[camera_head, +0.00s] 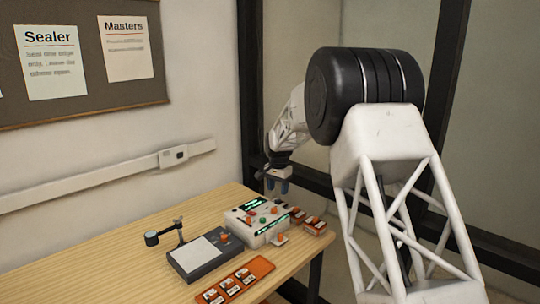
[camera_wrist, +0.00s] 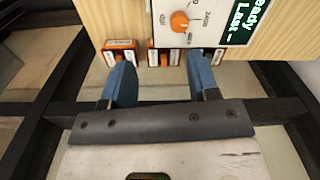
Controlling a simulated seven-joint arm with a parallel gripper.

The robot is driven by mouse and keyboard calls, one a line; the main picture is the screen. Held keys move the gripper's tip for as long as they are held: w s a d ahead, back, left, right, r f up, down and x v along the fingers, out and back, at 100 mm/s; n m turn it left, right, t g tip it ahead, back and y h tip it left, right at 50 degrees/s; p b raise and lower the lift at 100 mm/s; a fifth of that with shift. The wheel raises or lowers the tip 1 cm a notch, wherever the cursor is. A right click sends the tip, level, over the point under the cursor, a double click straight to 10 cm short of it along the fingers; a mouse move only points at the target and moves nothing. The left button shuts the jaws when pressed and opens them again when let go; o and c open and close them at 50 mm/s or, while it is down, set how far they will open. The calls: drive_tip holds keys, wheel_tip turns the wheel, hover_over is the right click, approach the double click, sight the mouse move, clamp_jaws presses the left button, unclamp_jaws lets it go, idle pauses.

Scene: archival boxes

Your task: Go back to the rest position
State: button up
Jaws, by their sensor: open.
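My gripper (camera_head: 277,187) hangs with its blue fingers pointing down, above and behind the white control box (camera_head: 262,236) near the table's far right end. In the wrist view my gripper (camera_wrist: 161,75) has its two blue fingers spread wide apart. Nothing is held between them. Small orange-and-white cartridges (camera_wrist: 163,57) show beyond the fingertips at the table edge, apart from the fingers as far as I can tell. The control box shows in the wrist view with an orange knob (camera_wrist: 180,21) and a lit green-text display (camera_wrist: 243,20).
Orange cartridges (camera_head: 308,223) stand right of the control box. A dark device with a white pad (camera_head: 197,254) and a small post stands left. An orange tray with cards (camera_head: 262,266) lies in front. The wooden table (camera_head: 120,274) is bare at left. A dark frame post (camera_head: 250,90) rises behind my gripper.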

drive_tip(key=s+d+r+n, duration=0.1)
drive_tip(key=s+d+r, duration=0.3)
drive_tip(key=s, duration=0.7)
drive_tip(key=s+d+r+n+t, duration=0.1)
drive_tip(key=s+d+r, duration=0.2)
drive_tip(key=s+r, duration=0.55)
drive_tip(key=s+d+r+n, duration=0.1)
drive_tip(key=s+d+r, duration=0.25)
drive_tip(key=s, duration=0.85)
drive_tip(key=s+d+f+n, duration=0.2)
drive_tip(key=s, duration=1.4)
drive_tip(key=s+d+f+n+t, duration=0.1)
drive_tip(key=s+d+f, duration=0.1)
drive_tip(key=s, duration=1.4)
drive_tip(key=shift+s+d+f+n, duration=0.3)
drive_tip(key=shift+s+f+n, duration=0.05)
drive_tip(key=shift+s+n, duration=0.05)
